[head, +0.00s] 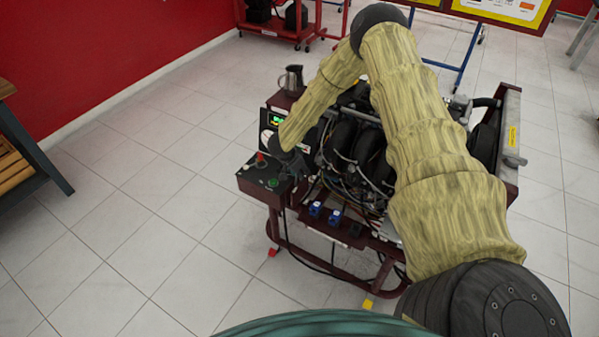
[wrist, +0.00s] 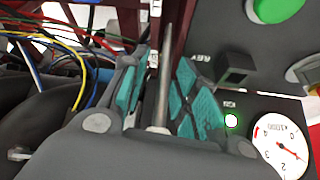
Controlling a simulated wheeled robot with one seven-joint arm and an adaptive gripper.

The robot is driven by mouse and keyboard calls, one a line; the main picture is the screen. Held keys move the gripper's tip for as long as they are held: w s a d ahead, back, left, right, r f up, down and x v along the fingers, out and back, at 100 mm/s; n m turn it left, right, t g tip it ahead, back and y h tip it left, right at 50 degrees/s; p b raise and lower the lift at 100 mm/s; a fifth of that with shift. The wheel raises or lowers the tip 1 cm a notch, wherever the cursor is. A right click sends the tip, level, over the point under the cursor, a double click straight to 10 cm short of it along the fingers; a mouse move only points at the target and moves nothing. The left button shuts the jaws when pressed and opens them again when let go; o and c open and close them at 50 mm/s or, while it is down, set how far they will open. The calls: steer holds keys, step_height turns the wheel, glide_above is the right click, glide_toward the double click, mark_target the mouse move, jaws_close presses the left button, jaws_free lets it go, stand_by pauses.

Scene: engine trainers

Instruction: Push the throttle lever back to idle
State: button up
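The throttle lever (wrist: 164,75) is a thin grey metal rod in the wrist view. It stands between the two teal-padded fingers of my gripper (wrist: 156,90), with its near end close to the palm. The fingers are apart, with a visible gap on the left side of the rod; the right pad is very near it, and I cannot tell whether they touch. In the head view my gripper (head: 291,164) is a dark shape at the control box (head: 254,184) of the engine trainer. The lever is hidden there by my gripper and arm.
Coloured wires (wrist: 75,45) lie left. A metal jug (head: 291,79) stands behind. The tiled floor (head: 150,230) left is clear.

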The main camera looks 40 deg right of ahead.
steer(key=shift+a+r, duration=0.1)
steer(key=shift+r, duration=0.05)
steer(key=v, duration=1.1)
steer(key=shift+r, duration=0.3)
steer(key=shift+s+a, duration=0.1)
